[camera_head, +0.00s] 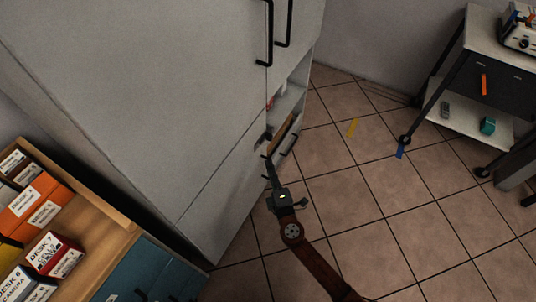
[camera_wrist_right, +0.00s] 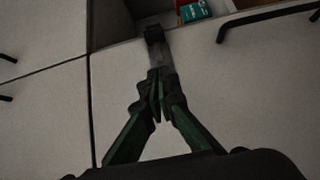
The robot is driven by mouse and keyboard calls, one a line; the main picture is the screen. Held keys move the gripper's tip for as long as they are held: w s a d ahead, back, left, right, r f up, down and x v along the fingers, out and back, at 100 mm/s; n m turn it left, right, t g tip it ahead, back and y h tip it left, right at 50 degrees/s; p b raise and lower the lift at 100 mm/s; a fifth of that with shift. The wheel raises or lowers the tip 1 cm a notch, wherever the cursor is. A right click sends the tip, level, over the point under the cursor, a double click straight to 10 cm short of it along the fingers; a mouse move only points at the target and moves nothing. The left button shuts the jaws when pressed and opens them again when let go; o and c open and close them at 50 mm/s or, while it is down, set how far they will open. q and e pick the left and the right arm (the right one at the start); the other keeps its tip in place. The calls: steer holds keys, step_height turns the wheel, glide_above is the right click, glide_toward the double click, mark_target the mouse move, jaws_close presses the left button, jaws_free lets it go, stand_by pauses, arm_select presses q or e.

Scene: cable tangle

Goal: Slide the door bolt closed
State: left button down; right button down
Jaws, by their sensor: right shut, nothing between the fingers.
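The door bolt (camera_wrist_right: 158,48) shows in the right wrist view as a grey metal strip with a dark block at its far end, on the pale cabinet front. In the head view a small dark fitting that looks like it (camera_head: 264,138) sits at the cabinet's right edge. My right gripper (camera_wrist_right: 157,108) is shut and empty, its fingertips at the strip's near end; I cannot tell whether they touch it. In the head view my right gripper (camera_head: 269,168) points at the cabinet front. How far the bolt is slid is unclear. My left gripper is out of view.
The tall grey cabinet (camera_head: 140,90) has black bar handles (camera_head: 269,35) and an open shelf bay (camera_head: 290,98) holding small items. A wooden shelf unit (camera_head: 95,225) with boxes stands at lower left. A wheeled cart (camera_head: 465,120) stands at right. The tiled floor between is mostly clear.

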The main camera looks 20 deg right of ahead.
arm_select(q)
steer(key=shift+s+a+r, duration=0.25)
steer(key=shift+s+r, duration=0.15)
arm_select(e)
steer(key=s, duration=0.3)
steer(key=shift+s+a, duration=0.2)
steer(key=shift+s, duration=0.2)
